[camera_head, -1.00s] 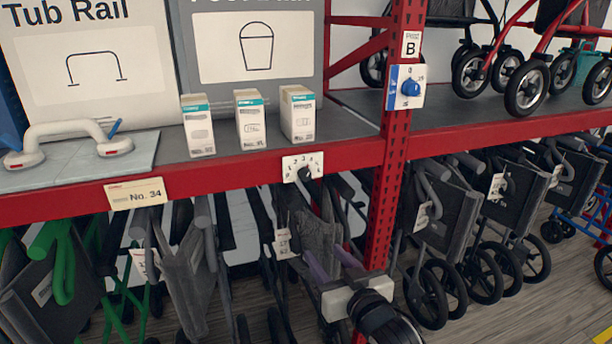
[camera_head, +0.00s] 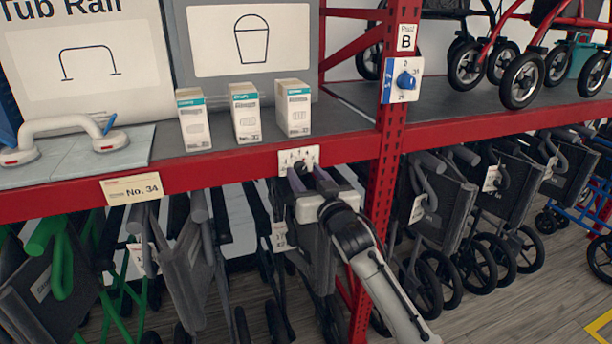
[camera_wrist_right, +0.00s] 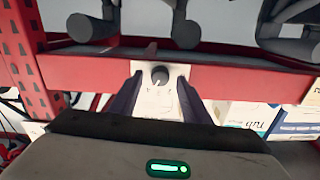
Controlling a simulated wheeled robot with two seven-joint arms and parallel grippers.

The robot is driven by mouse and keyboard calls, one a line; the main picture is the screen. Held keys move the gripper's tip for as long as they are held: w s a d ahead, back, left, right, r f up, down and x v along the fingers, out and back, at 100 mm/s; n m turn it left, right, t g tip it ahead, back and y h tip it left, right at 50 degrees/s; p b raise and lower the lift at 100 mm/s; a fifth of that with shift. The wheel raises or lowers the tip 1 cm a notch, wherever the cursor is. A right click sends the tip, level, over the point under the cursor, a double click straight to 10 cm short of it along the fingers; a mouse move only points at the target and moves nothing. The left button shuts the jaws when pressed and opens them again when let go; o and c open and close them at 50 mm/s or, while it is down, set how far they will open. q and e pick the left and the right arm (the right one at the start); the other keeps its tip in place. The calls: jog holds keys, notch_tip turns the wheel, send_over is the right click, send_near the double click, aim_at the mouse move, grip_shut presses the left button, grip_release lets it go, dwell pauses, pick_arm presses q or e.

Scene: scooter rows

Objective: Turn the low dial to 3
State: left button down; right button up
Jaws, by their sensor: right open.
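The low dial (camera_head: 299,159) is a white plate with numbers on the front of the red shelf beam. In the head view my right gripper (camera_head: 307,176) covers its knob and lower part. In the right wrist view the dark round knob (camera_wrist_right: 160,76) shows between the two purple fingertips of my right gripper (camera_wrist_right: 160,84). The gripper is open, one finger on each side of the plate. I cannot tell whether a finger touches the knob. The knob's setting cannot be read. My left gripper is not in view.
A second dial with a blue knob (camera_head: 405,80) is on the red post (camera_head: 384,160), right of the low dial. Several small boxes (camera_head: 245,112) and a white tub rail (camera_head: 72,135) stand on the shelf.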

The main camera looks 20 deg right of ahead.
jog(key=shift+w, duration=0.1)
jog(key=shift+c, duration=0.4)
jog(key=c, duration=1)
jog(key=shift+o, duration=0.2)
jog(key=shift+n, duration=0.4)
jog(key=shift+n+p, duration=0.5)
jog(key=shift+n, duration=0.1)
jog(key=shift+n+p, duration=0.6)
jog(key=shift+n, duration=1.2)
jog(key=o, duration=1)
